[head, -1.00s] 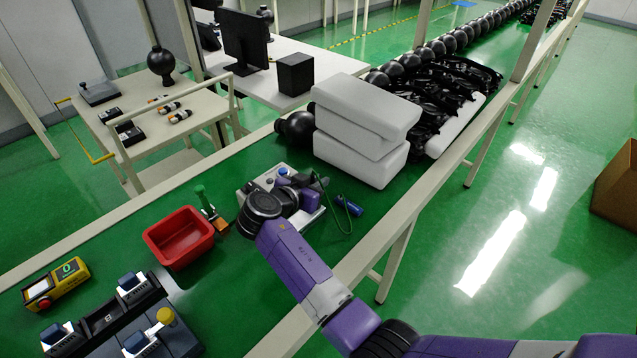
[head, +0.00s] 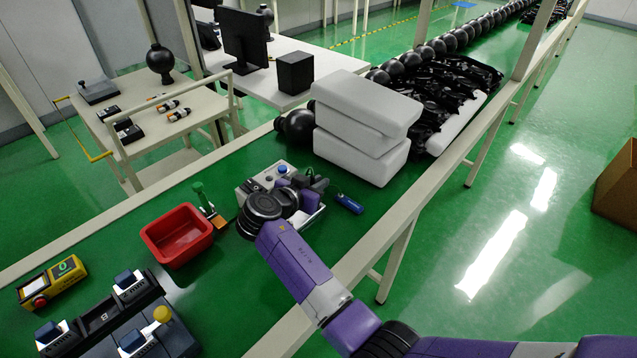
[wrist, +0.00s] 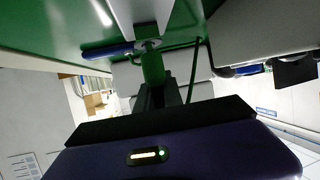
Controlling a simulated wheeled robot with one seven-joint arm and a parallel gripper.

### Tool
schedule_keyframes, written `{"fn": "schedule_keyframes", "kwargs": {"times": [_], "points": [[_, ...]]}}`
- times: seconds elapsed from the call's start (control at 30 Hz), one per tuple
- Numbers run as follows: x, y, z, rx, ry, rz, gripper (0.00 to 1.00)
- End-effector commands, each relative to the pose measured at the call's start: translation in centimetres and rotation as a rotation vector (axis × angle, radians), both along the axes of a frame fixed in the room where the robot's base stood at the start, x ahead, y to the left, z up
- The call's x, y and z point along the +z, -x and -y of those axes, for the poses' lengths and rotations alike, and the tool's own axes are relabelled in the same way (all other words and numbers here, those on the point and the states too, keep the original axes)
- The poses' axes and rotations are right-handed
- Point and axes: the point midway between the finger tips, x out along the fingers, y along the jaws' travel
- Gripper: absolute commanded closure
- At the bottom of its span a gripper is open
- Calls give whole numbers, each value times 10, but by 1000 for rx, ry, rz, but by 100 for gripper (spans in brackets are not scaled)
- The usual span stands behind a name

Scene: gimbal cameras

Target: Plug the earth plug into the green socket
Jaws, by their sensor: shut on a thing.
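The green plug (wrist: 153,67) is between the dark fingers of my gripper (wrist: 163,92) in the wrist view. Its far end meets a round metallic part (wrist: 149,45) by a pale surface; I cannot tell whether it is inserted. A green cable (wrist: 194,68) runs beside it. In the head view, my gripper (head: 317,184) is at the right side of the grey-white socket box (head: 249,188), which has a blue knob (head: 282,169). My arm covers part of the box. I cannot make out the green socket.
A blue-handled tool (head: 349,204) lies right of the box. White foam blocks (head: 362,130) are stacked behind it. A red bin (head: 178,238), a green-handled tool (head: 201,195) and a yellow meter (head: 53,284) are to the left. Green bench surface shows between them.

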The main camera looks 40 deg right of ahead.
Motion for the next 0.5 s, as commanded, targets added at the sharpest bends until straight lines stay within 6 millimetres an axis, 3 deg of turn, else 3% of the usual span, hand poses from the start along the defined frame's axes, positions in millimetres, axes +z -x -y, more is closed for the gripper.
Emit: {"fn": "schedule_keyframes", "kwargs": {"times": [0.5], "points": [[-12, 0, 0, 0, -1, 0, 100]]}}
